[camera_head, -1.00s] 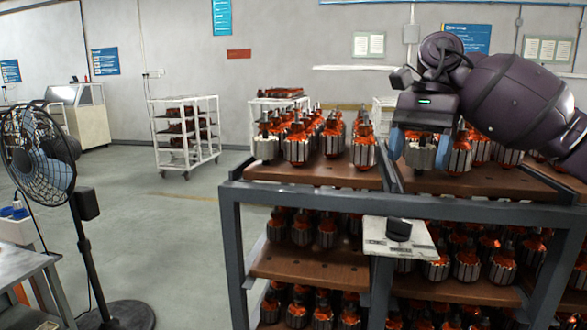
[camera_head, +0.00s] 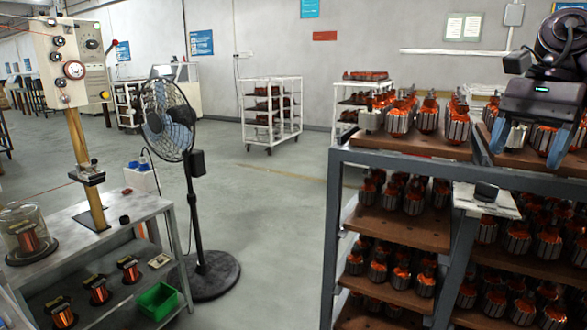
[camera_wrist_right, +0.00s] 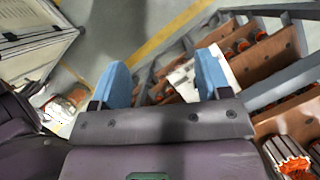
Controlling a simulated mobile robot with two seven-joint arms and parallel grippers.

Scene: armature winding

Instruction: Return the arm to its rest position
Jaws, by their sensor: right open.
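My right gripper (camera_head: 528,142) is at the right edge of the head view, in front of the top shelf of the dark metal rack (camera_head: 375,161). Its two blue fingers are apart. In the right wrist view the open gripper (camera_wrist_right: 165,75) points out over floor and shelf edges, with nothing between the fingers. Armatures (camera_head: 428,118) with orange windings stand in rows on the rack's brown shelves, some of them behind the gripper. My left gripper is not in view.
A small light plate with a black piece (camera_head: 487,191) sits at the rack's front. A standing fan (camera_head: 168,121) is left of centre. A winding bench (camera_head: 150,212) with copper spools and a green bin (camera_head: 157,299) is at left. Floor (camera_head: 270,220) between fan and rack is clear.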

